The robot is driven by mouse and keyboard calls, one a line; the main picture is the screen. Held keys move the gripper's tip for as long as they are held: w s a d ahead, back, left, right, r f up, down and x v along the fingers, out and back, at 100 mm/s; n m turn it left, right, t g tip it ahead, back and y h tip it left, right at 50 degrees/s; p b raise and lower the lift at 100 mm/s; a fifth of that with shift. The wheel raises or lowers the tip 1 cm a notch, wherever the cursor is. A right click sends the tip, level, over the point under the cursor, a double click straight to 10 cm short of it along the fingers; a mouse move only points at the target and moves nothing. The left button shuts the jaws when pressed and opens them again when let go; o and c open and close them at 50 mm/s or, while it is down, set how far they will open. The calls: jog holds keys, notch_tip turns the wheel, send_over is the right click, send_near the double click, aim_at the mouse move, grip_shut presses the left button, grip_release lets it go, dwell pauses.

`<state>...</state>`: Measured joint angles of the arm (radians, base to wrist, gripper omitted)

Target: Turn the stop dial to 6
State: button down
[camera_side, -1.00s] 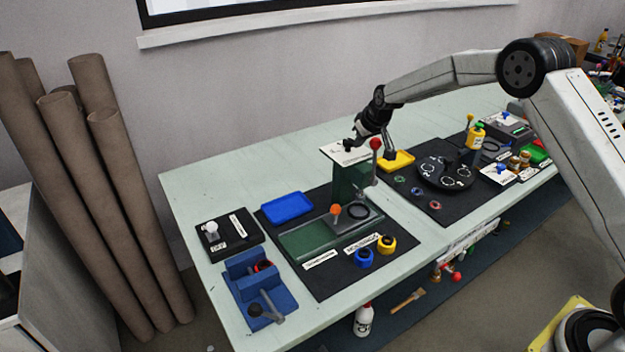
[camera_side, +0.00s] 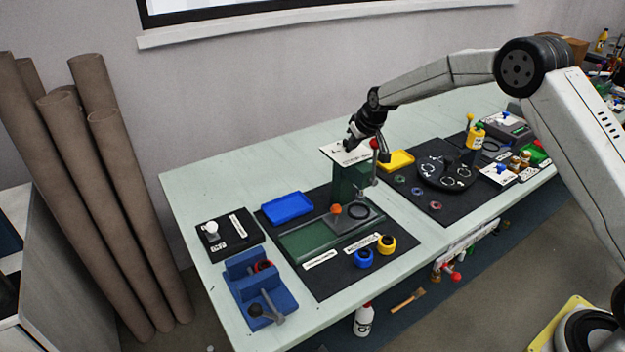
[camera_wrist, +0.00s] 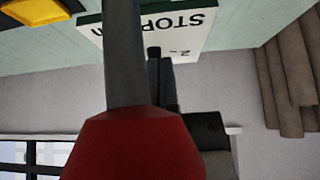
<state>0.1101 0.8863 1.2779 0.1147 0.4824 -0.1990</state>
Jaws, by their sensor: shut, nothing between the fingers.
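The white STOP plate (camera_side: 338,154) lies on top of the green column (camera_side: 346,182) in the side view. In the wrist view the plate (camera_wrist: 192,38) shows the word STOP and a 2, upside down. The dial and its setting cannot be made out; my fingers and a lever cover part of the plate. My gripper (camera_side: 350,144) is at the plate in the side view, its dark fingers (camera_wrist: 155,65) shut and empty. Whether they touch the dial cannot be told. The red-knobbed lever (camera_side: 374,143) stands close beside my wrist; its red knob (camera_wrist: 135,145) fills the wrist view's lower middle.
A yellow tray (camera_side: 399,161) lies behind and right of the column, a blue tray (camera_side: 287,207) to its left. An orange-knobbed handle (camera_side: 336,210) and blue and yellow rings (camera_side: 364,258) are in front. The dark round fixture (camera_side: 445,173) stands at right.

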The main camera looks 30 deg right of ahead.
jog(key=shift+a, duration=0.15)
dwell(0.5)
jog(key=shift+s+a, duration=0.15)
jog(key=shift+s, duration=0.2)
jog(key=shift+r, duration=0.1)
jog(key=shift+r, duration=2.9)
jog(key=d, duration=0.1)
jog(key=d+r, duration=0.1)
jog(key=shift+w+d, duration=0.1)
jog(key=shift+d, duration=0.3)
jog(key=shift+f, duration=0.2)
jog(key=shift+f, duration=3.35)
